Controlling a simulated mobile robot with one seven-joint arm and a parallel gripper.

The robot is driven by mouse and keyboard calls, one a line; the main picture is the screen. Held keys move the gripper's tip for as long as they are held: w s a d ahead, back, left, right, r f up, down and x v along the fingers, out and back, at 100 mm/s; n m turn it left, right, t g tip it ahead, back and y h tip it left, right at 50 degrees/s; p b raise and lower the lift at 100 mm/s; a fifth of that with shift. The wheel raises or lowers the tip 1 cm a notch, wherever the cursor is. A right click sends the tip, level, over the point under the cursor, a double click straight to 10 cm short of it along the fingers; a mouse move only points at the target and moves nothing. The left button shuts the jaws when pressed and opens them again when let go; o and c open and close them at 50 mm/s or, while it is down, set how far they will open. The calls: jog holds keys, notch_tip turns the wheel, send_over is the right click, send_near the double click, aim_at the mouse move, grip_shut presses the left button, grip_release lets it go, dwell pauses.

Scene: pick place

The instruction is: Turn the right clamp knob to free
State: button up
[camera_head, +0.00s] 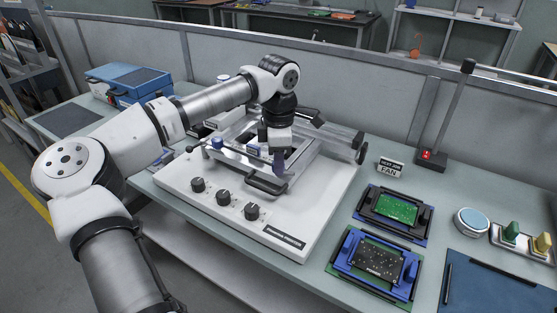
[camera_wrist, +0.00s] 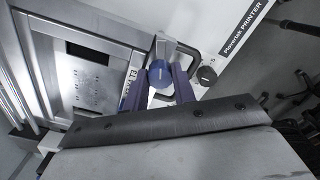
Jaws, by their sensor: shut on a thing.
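The right clamp knob (camera_wrist: 160,73) is a round blue knob with a pale line on its top. It sits between the two purple fingers of my gripper (camera_wrist: 160,82) in the wrist view, and the fingers are shut on it. In the head view my gripper (camera_head: 279,168) points down at the front right of the printer's metal frame (camera_head: 235,161), and it hides this knob. Another blue knob (camera_head: 218,143) shows at the left of the frame. The white printer base (camera_head: 309,216) stands on the bench.
Several black dials (camera_head: 224,198) line the base's front, beside a black handle (camera_head: 266,185). A blue box (camera_head: 128,83) stands at the back left. A round tin (camera_head: 472,221) is farther right.

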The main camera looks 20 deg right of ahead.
jog(key=shift+m, duration=1.9)
jog(key=o, duration=1)
notch_tip(320, 180, up, 14)
jog(key=b, duration=0.1)
